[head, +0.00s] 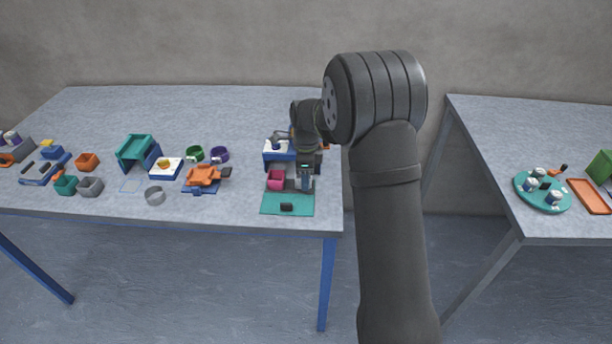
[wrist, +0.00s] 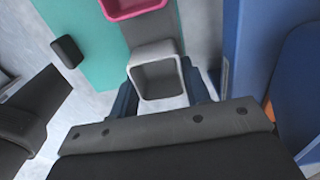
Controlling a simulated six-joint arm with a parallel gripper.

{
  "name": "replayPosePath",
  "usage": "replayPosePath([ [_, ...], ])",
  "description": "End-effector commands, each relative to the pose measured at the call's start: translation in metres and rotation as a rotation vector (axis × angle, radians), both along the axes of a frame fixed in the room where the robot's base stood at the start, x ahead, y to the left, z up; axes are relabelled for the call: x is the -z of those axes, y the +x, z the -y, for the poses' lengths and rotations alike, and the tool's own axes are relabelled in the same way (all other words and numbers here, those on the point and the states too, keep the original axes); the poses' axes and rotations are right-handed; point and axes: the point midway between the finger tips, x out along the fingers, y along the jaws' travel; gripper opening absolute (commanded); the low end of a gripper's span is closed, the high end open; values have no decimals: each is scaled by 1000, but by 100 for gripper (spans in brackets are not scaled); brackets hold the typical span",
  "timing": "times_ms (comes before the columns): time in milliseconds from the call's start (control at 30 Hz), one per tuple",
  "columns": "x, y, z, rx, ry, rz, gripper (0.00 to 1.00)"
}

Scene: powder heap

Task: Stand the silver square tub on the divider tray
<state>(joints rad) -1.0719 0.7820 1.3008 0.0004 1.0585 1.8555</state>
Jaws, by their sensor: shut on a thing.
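The silver square tub (wrist: 150,75) is upright between the two blue fingers of my gripper (wrist: 160,92) in the wrist view, open side facing the camera. My gripper is shut on it. In the head view my gripper (head: 305,182) hides most of the tub. A grey strip (wrist: 150,28), which looks like the divider tray, runs under the pink square tub (wrist: 125,6) and up to the silver tub. The pink tub also shows in the head view (head: 275,179), just left of my gripper. I cannot tell whether the silver tub touches the tray.
A teal mat (head: 287,205) with a black block (head: 286,207) lies in front. A blue-and-white box (head: 279,152) stands close behind my gripper. Several tubs and holders fill the table's left side. Another table at right holds a teal round tray (head: 524,192).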

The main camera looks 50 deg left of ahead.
Motion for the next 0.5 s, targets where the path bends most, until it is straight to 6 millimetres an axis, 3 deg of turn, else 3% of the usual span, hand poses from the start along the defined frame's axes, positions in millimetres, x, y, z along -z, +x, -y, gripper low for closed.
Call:
replayPosePath([
  [500,4,0,0,0,-1,-1,21],
])
